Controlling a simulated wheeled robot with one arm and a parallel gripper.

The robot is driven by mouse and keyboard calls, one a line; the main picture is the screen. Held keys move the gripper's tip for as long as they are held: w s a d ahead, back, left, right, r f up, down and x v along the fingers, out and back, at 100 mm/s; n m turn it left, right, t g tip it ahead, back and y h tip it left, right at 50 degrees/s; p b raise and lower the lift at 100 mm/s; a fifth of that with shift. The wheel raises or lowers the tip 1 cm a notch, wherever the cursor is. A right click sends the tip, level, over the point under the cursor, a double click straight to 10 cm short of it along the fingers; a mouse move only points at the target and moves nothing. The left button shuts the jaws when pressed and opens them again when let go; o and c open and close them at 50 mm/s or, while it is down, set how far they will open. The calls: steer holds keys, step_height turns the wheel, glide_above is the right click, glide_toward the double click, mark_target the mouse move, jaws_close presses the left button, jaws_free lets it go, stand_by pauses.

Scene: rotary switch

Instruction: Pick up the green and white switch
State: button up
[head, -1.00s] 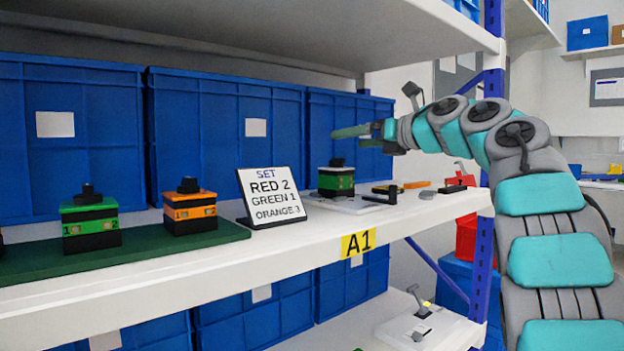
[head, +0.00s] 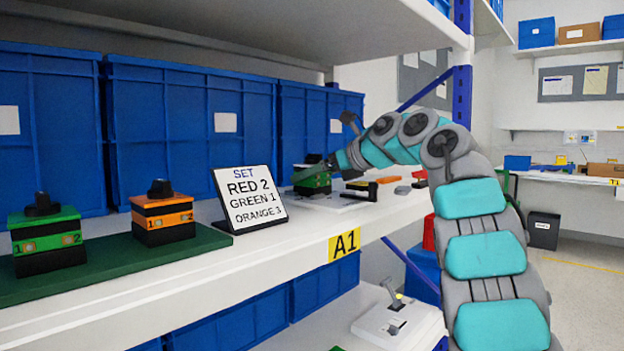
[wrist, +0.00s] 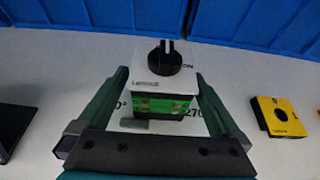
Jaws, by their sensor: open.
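The green and white switch (wrist: 163,82) stands upright in the wrist view, with a white top, a green band and a black rotary knob. It sits on a pale plate with printed angle marks. My gripper (wrist: 161,74) is open, with one green finger on each side of the switch; I cannot tell whether either finger touches it. In the head view my gripper (head: 312,172) is at this switch (head: 313,186) on the shelf and partly covers it.
A yellow and black block (wrist: 283,116) lies right of the switch. The sign (head: 250,198) stands to its left. A green switch (head: 45,235) and an orange switch (head: 162,213) stand on a green base further left. Blue bins (head: 190,130) line the back. An upper shelf (head: 300,30) is overhead.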

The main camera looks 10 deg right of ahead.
steer(key=x, duration=0.4)
steer(key=shift+w, duration=0.1)
steer(key=c, duration=1.4)
steer(key=shift+c, duration=0.2)
steer(key=shift+r+p, duration=0.1)
steer(key=shift+p, duration=0.2)
